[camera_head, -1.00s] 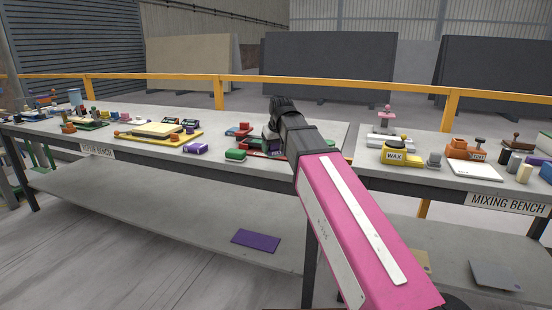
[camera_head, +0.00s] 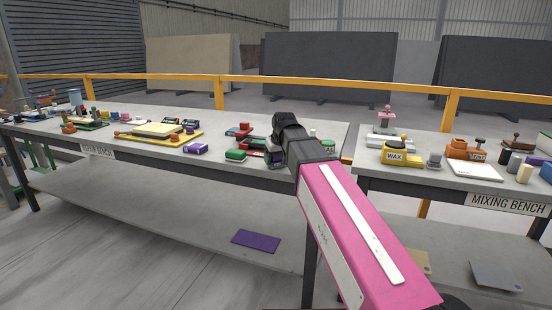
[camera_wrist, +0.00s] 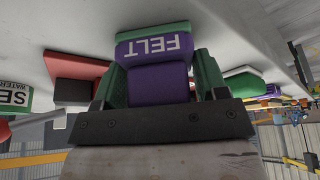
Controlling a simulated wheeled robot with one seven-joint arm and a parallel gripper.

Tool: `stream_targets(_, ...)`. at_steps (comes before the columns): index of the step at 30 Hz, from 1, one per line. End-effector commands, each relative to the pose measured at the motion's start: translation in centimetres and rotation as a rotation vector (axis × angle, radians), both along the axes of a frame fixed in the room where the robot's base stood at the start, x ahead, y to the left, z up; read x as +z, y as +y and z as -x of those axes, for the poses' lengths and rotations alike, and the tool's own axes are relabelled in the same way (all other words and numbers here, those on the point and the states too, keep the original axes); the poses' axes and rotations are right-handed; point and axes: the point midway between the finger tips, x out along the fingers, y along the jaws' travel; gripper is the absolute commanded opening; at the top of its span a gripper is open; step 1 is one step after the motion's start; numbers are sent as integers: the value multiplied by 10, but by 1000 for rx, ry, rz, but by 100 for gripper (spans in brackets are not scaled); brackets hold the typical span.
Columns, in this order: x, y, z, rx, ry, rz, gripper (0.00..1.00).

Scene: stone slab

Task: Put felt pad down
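The felt pad (camera_wrist: 158,82) is a purple block with a white FELT label and a green part at its far end. In the wrist view it sits between the two green-sided fingers of my gripper (camera_wrist: 155,68), which appear shut on it. The grey bench top is close behind it; I cannot tell whether the pad touches it. In the head view my gripper (camera_head: 277,155) is low over the right end of the repair bench (camera_head: 225,172), and my wrist mostly hides the pad.
Red and green blocks (camera_head: 236,155) stand just left of my gripper, and a green-topped container (camera_head: 328,146) stands right. A purple box (camera_head: 196,148) and yellow tray (camera_head: 160,133) lie further left. The mixing bench (camera_head: 400,170) is across a narrow gap at right.

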Motion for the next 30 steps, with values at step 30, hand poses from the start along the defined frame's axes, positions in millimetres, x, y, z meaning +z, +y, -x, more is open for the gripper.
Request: stream_targets(30,78,-13,29,0,-2,-1,89)
